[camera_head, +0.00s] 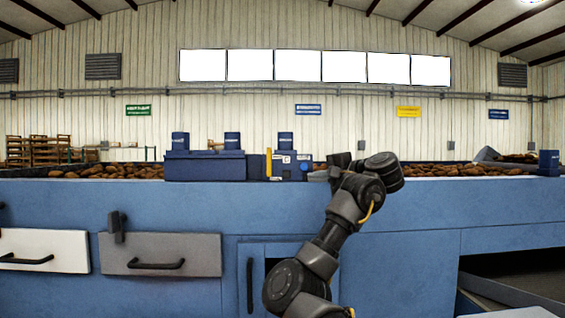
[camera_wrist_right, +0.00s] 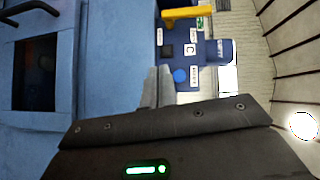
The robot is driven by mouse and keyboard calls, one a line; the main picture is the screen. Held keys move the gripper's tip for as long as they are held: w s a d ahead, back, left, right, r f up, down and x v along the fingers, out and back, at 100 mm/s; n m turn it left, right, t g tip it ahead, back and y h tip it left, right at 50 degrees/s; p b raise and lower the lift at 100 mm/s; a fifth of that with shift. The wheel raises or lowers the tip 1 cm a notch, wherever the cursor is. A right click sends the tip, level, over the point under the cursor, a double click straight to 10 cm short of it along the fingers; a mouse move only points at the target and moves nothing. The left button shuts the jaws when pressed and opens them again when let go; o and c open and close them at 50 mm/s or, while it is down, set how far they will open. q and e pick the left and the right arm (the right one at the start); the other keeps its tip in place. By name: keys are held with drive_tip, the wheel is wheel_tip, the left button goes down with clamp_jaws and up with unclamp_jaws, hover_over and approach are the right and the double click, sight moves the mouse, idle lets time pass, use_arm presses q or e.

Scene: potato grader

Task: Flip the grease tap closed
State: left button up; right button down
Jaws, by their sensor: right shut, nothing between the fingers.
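A yellow upright bar (camera_head: 269,163) stands at the left side of a small blue panel box (camera_head: 303,167) on the machine top. It looks like the tap's lever, but I cannot make out the tap body. In the right wrist view, which is turned sideways, the yellow bar (camera_wrist_right: 188,13) shows at the top, beside white labels, a black square and a round blue knob (camera_wrist_right: 180,76). My right gripper (camera_head: 321,175) is at the right of the panel box, apart from the yellow bar. Its grey fingers (camera_wrist_right: 157,75) are shut and empty. My left gripper is out of view.
A larger blue box (camera_head: 205,167) stands left of the panel. Potatoes (camera_head: 110,172) lie behind the blue front ledge on both sides. Below are a white drawer (camera_head: 45,240), a grey drawer (camera_head: 160,246) and a dark opening at the right.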

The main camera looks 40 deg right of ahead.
drive_tip(key=shift+t+y, duration=0.6)
drive_tip(key=shift+y, duration=0.1)
drive_tip(key=r, duration=0.1)
drive_tip(key=s+r, duration=0.1)
drive_tip(key=r, duration=0.1)
drive_tip(key=s+r, duration=0.1)
drive_tip(key=r, duration=0.1)
drive_tip(key=shift+s+d+r, duration=0.15)
drive_tip(key=shift+d, duration=0.2)
drive_tip(key=p, duration=0.7)
approach(269, 162)
drive_tip(key=w+d, duration=0.1)
drive_tip(key=w+d+r, duration=0.1)
drive_tip(key=w, duration=0.1)
drive_tip(key=w+d+r, duration=0.1)
drive_tip(key=shift+w+d+r, duration=0.1)
drive_tip(key=shift+w+d, duration=0.25)
drive_tip(key=shift+d, duration=0.05)
drive_tip(key=shift+w+a+p, duration=0.45)
drive_tip(key=shift+w+a, duration=0.1)
drive_tip(key=shift+a, duration=0.35)
drive_tip(key=shift+w+a, duration=0.2)
drive_tip(key=shift+a, duration=0.1)
drive_tip(key=shift+w+a+f+p, duration=0.2)
drive_tip(key=shift+a+f+p, duration=0.05)
drive_tip(key=shift+a+p, duration=0.05)
drive_tip(key=shift+d, duration=0.1)
